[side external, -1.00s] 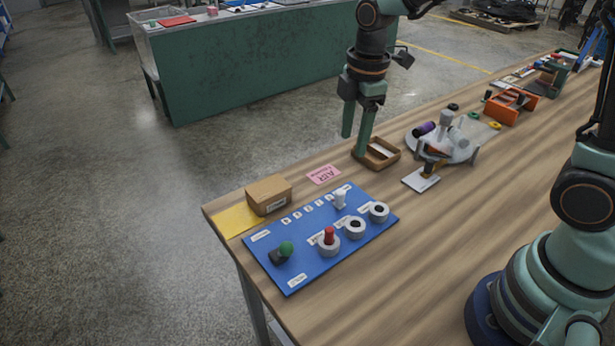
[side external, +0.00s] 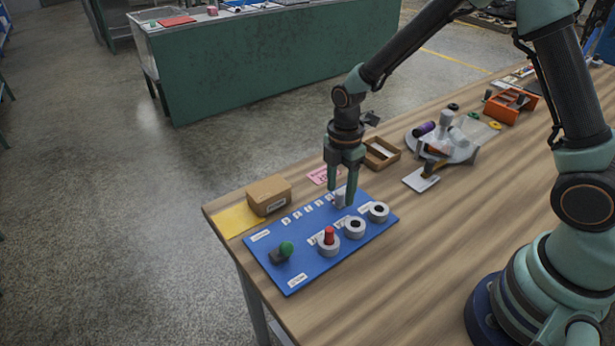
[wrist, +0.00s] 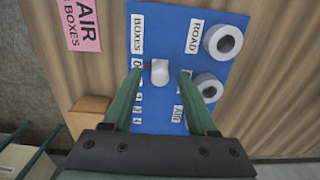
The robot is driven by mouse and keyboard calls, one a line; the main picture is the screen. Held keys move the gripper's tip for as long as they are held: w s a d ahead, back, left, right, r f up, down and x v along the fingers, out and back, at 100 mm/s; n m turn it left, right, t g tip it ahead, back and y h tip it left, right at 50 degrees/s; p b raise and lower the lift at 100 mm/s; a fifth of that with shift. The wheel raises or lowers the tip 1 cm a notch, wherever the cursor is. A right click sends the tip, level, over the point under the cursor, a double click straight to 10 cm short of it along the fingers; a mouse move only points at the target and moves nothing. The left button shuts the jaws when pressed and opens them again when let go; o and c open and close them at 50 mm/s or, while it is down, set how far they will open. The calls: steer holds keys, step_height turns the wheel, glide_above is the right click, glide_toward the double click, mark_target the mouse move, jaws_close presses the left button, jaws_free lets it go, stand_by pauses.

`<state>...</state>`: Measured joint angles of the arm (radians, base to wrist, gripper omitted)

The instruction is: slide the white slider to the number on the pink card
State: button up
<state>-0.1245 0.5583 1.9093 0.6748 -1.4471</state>
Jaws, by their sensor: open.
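The white slider (side external: 340,199) stands on the blue panel (side external: 280,264) near its far right corner, beside a row of number labels. My gripper (side external: 342,198) is open and lowered, with one finger on each side of the slider. In the wrist view the slider (wrist: 160,72) shows between the two fingers, with a gap on both sides. The pink card (side external: 318,176) lies on the table behind the panel, partly hidden by my gripper. In the wrist view the pink card (wrist: 80,25) reads "AIR" and "BOXES"; any number on it is out of view.
The panel also carries a red-topped knob (side external: 329,241), two white rings (side external: 355,228), and a green-tipped lever (side external: 284,251). A cardboard box (side external: 268,195) and yellow sheet (side external: 236,220) lie left. A wooden tray (side external: 382,153) stands behind right.

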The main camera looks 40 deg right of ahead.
steer(key=shift+f, duration=0.8)
jaws_close()
steer(key=shift+a, duration=0.1)
stand_by(0.9)
